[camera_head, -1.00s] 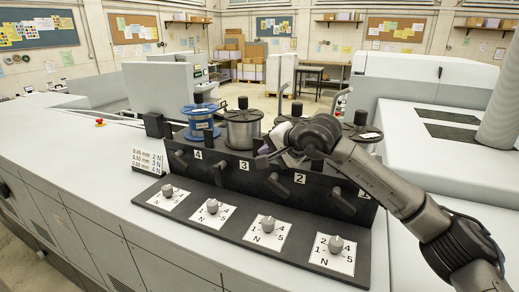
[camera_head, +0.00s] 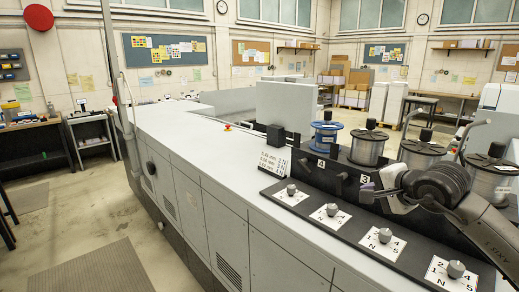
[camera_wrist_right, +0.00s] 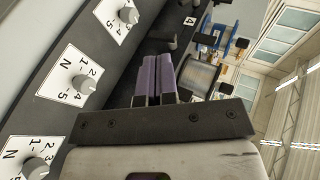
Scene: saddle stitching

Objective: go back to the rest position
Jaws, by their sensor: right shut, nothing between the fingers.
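My right gripper shows in the right wrist view (camera_wrist_right: 154,75), its two purple-padded fingers pressed together with nothing between them. In the head view my right gripper (camera_head: 366,195) is at the front of the black spool stand (camera_head: 330,178), near the number 3 label. I cannot tell whether it touches the stand. My right arm comes in from the lower right and hides part of the stand. My left gripper is not in either view.
The stand carries a blue spool (camera_head: 326,134) and several grey wire spools (camera_head: 369,147). Dial knobs (camera_head: 332,210) on white scale plates line its front. A small spec card (camera_head: 274,160) stands at its left end.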

